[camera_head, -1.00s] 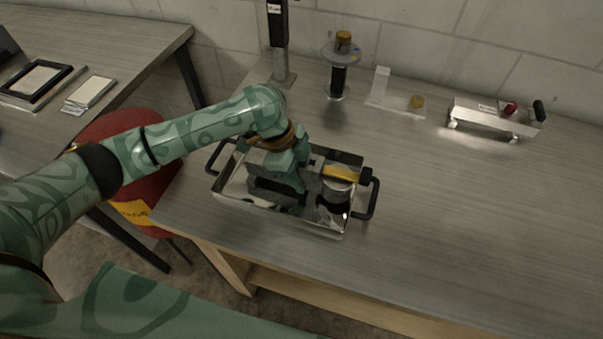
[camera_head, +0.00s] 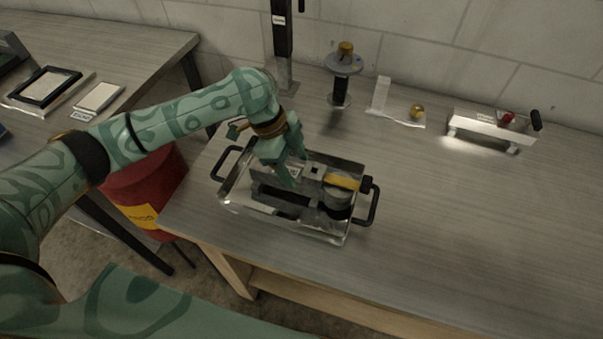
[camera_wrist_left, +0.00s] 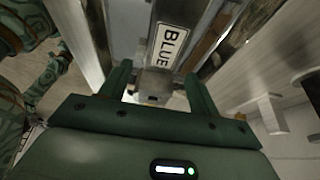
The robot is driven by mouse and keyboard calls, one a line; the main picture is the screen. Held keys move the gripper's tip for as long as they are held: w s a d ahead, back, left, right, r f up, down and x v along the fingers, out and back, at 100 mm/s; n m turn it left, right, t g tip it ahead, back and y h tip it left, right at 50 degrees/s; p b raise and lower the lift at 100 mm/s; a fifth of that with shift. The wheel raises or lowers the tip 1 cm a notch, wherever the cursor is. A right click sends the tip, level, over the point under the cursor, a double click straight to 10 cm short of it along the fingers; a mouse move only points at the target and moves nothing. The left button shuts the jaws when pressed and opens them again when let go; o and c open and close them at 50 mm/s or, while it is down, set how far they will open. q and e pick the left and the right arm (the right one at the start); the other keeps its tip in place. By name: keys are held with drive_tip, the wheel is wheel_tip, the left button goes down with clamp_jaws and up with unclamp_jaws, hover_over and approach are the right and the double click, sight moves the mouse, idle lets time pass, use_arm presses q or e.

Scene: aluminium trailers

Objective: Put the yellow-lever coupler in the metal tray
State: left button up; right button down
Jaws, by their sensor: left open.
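The coupler, a dark grey metal body (camera_head: 325,209) with a yellow lever (camera_head: 342,182), lies inside the shiny metal tray (camera_head: 235,206). The lever is at the coupler's right end, near the tray's right handle. My left gripper (camera_head: 293,168) is open and empty, just above the coupler's left part, fingers pointing down. In the left wrist view the open fingers (camera_wrist_left: 160,90) stand apart, with a grey metal part labelled "BLUE" (camera_wrist_left: 172,45) beyond them. I cannot tell whether a finger still touches the coupler. My right gripper is not in view.
A dark post (camera_head: 283,40) and a spindle with a grey disc (camera_head: 343,64) stand behind the tray. A clear bracket (camera_head: 385,95) with a brass ball and a metal channel with a red knob (camera_head: 490,128) stand further right. The right front bench is clear. A red bin (camera_head: 145,190) stands left.

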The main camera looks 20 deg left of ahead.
use_arm(q)
drive_tip(key=p+v, duration=0.1)
drive_tip(key=v, duration=0.5)
drive_tip(key=shift+r, duration=0.15)
drive_tip(key=shift+s, duration=0.1)
